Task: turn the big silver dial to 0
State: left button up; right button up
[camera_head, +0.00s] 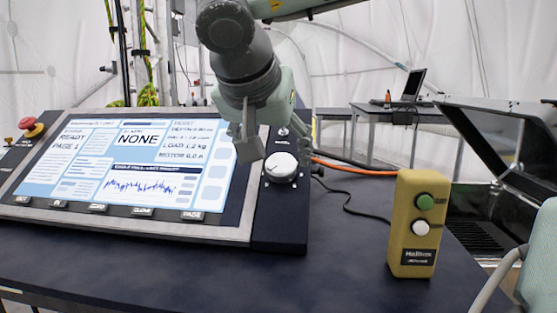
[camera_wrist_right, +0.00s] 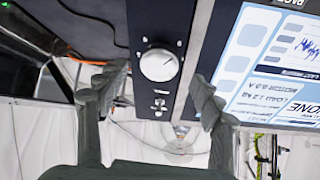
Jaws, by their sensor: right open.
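The big silver dial (camera_head: 281,167) sits on the dark strip at the right end of the console. It shows whole in the right wrist view (camera_wrist_right: 159,65), with small marks around it too small to read. My right gripper (camera_head: 262,143) is at the dial's upper left in the head view, partly in front of the console's edge. In the right wrist view its open fingers (camera_wrist_right: 160,82) stand to either side of the dial, apart from it, with nothing between them. My left gripper is not in view.
The console screen (camera_head: 125,165) lies left of the dial. A smaller switch (camera_wrist_right: 159,102) is on the same strip. A yellow box with green and white buttons (camera_head: 416,225) stands to the right. A red stop button (camera_head: 31,127) is far left. The front tabletop (camera_head: 200,270) is clear.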

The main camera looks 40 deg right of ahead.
aim_at(280, 165)
jog(key=v, duration=0.8)
jog(key=x, duration=1.2)
